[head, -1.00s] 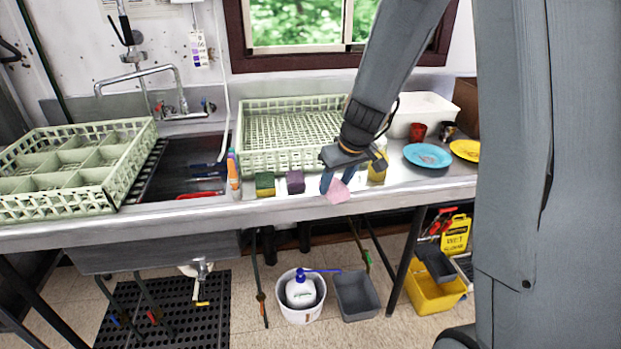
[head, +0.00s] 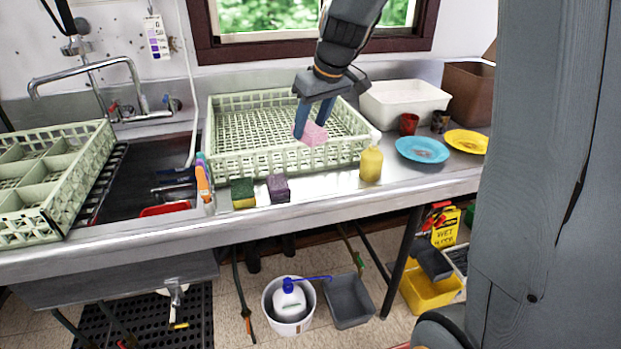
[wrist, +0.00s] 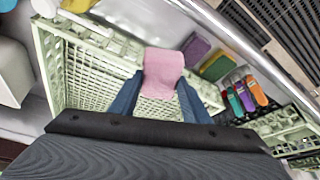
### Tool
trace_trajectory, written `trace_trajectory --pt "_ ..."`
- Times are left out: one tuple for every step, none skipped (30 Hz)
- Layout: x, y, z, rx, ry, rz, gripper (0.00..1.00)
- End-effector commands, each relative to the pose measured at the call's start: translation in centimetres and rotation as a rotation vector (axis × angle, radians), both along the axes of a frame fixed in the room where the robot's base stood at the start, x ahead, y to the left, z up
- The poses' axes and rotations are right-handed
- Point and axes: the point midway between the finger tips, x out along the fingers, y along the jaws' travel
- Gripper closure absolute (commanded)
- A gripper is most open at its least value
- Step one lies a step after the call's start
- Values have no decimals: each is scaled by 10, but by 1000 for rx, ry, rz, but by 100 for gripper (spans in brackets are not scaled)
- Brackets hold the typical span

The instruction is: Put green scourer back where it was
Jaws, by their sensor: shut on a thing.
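My gripper (head: 314,122) is shut on a pink sponge-like block (head: 311,134) and holds it up over the front part of the large pale green dish rack. The pink block also shows between the blue fingers in the wrist view (wrist: 163,70). The green scourer (head: 243,193), a green block with a yellow lower layer, sits on the steel counter in front of the rack, left of a purple scourer (head: 278,188). It shows in the wrist view too (wrist: 217,66). My gripper is above and to the right of it, apart from it.
The large rack (head: 225,165) stands behind the scourers. A yellow bottle (head: 371,165) stands to their right; upright coloured-handled items (head: 203,180) stand left. A blue plate (head: 422,149), a yellow plate (head: 467,141) and a white tub (head: 405,103) are further right. Counter between purple scourer and bottle is clear.

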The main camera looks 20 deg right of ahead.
Motion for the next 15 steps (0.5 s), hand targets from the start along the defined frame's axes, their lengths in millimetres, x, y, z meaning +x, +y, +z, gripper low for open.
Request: trace_trajectory --pt "-1 0 -14 2 6 -3 82" --pt "-1 0 -21 1 6 -2 82" --pt "-2 -1 -31 1 7 -3 82" --pt "-1 -1 -39 2 6 -3 82" --pt "-1 -1 -46 1 6 -3 82" --pt "-1 -1 -56 2 6 -4 82" --pt "-1 -1 -63 1 5 -4 82" --pt "-1 -1 -70 2 6 -4 82" --pt "-1 -2 -77 2 4 -5 82" --pt "-1 -2 -83 1 5 -4 82" --pt "-1 -2 -88 1 4 -6 82" --pt "0 -2 -93 1 2 -5 82" --pt "0 -2 -96 2 2 -6 82" --pt "0 -2 -99 2 1 -5 82" --pt "0 -2 -102 1 0 -4 82"
